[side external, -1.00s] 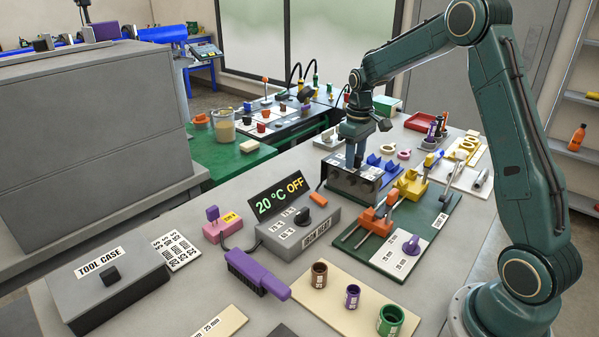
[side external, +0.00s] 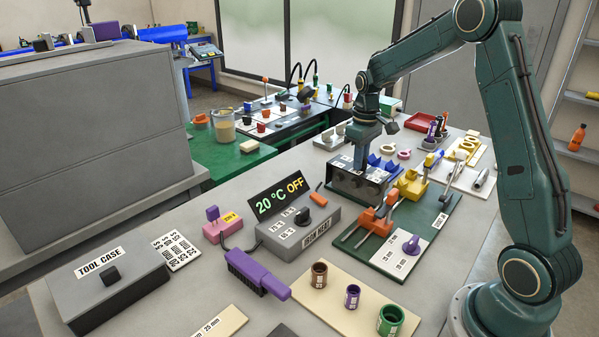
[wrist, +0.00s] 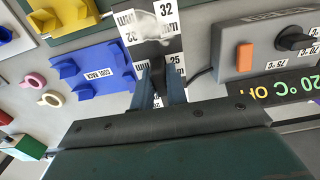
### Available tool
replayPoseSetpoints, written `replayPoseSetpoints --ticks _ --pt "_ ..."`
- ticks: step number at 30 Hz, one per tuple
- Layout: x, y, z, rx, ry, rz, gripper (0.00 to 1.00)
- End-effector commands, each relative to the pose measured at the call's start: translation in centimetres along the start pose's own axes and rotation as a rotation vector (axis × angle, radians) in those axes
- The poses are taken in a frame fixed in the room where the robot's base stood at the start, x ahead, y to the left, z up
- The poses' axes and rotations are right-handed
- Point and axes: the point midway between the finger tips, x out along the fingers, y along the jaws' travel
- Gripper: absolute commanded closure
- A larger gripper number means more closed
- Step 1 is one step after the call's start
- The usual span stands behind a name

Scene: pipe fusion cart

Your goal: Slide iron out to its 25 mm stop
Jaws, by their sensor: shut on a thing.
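The iron (side external: 347,183) is a dark metal block with white size labels on top, standing on the bench at the centre of the side view. In the wrist view its shiny top (wrist: 150,25) shows labels 32 and 25. My gripper (side external: 361,168) points down onto the iron's top. In the wrist view the fingers (wrist: 159,95) are shut on a small dark part of the iron beside the 25 mm label. The fingers and palm hide most of that part and the near end of the iron.
A blue cool rack (wrist: 90,72) stands close beside the iron. A yellow holder (side external: 411,187) and an orange clamp (side external: 378,220) are on the green board (side external: 437,209) at right. The control box (side external: 299,235) reading 20 °C OFF sits in front. A purple brush (side external: 257,273) lies nearer.

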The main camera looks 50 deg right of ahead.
Motion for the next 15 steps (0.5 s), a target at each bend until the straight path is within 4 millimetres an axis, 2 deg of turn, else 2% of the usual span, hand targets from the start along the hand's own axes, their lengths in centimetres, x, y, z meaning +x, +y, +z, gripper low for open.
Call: replayPoseSetpoints --ticks 15 --pt "-0.2 0.1 7.3 0.003 0.001 0.003 1.00"
